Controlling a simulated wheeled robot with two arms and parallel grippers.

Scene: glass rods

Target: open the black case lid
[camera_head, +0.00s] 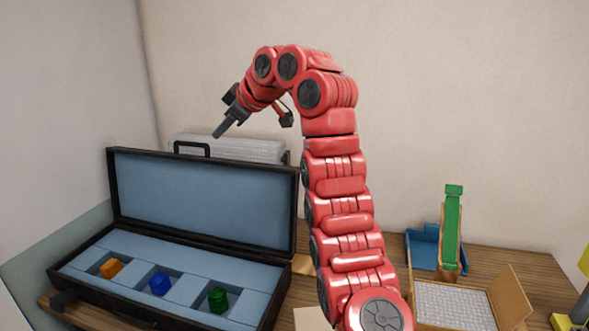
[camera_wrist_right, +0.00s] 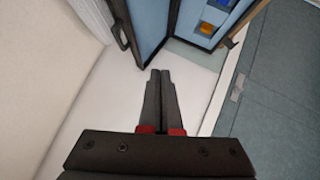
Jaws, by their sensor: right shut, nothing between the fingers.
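The black case (camera_head: 262,262) lies on the table at the left of the head view. Its lid (camera_head: 205,198) stands up at the back, showing a light blue lining, with a black handle (camera_head: 191,146) on its top edge. The lower half holds an orange block (camera_head: 111,268), a blue block (camera_head: 160,283) and a green block (camera_head: 217,299) in recesses. My right gripper (camera_head: 218,134) is shut and empty, above and apart from the raised lid. In the right wrist view its fingers (camera_wrist_right: 157,75) are together, and the lid (camera_wrist_right: 152,25) shows beyond them. My left gripper is not in view.
A clear plastic container (camera_head: 245,149) stands behind the lid. At the right are an open cardboard box (camera_head: 510,295) with a white grid, a green piece (camera_head: 452,225) standing upright and a blue bin (camera_head: 421,248). A yellow object (camera_head: 562,321) is at the far right edge.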

